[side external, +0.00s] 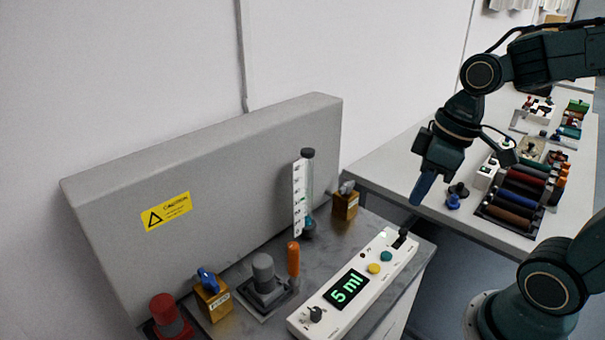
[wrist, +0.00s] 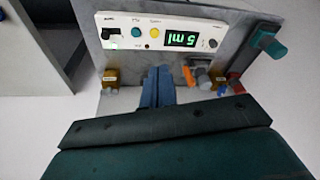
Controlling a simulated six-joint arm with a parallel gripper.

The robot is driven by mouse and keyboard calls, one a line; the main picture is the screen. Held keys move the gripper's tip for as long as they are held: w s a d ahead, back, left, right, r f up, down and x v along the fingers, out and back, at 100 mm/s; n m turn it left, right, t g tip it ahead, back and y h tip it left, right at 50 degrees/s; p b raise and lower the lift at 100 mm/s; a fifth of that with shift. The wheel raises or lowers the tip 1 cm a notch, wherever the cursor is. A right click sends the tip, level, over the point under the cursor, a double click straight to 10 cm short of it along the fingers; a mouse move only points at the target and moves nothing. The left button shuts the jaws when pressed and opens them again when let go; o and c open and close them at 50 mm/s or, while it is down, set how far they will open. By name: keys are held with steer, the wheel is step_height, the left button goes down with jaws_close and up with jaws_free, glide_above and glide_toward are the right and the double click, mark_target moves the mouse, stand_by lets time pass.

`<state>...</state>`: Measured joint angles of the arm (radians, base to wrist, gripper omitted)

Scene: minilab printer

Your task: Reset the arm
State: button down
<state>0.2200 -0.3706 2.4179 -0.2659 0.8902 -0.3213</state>
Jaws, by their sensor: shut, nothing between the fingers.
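My gripper (side external: 421,190) hangs from the dark green arm at the right of the side view, its blue fingers pointing down. The fingers are together with nothing between them. They are in the air near the right end of the white control box (side external: 303,321), apart from it. In the wrist view the blue fingers (wrist: 158,86) show side by side below the control box (wrist: 124,32). The box's green display (side external: 346,289) reads "5 ml". It also has a yellow button (side external: 374,268), a teal button (side external: 387,256) and a black switch at its right end.
A grey panel (side external: 240,170) with a yellow caution label stands behind. A graduated tube (side external: 301,195), an orange-topped post (side external: 293,258), a red knob (side external: 164,309) and brass blocks with valves (side external: 213,300) stand on the bench. A second table (side external: 400,165) holds racks of coloured rolls (side external: 515,195).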

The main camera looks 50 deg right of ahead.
steer(key=s+r+m+t+h, duration=0.1)
steer(key=s+r+m+t, duration=0.2)
steer(key=s+r, duration=0.1)
steer(key=shift+s+r+m, duration=0.15)
steer(key=shift+s+m, duration=0.25)
stand_by(1.4)
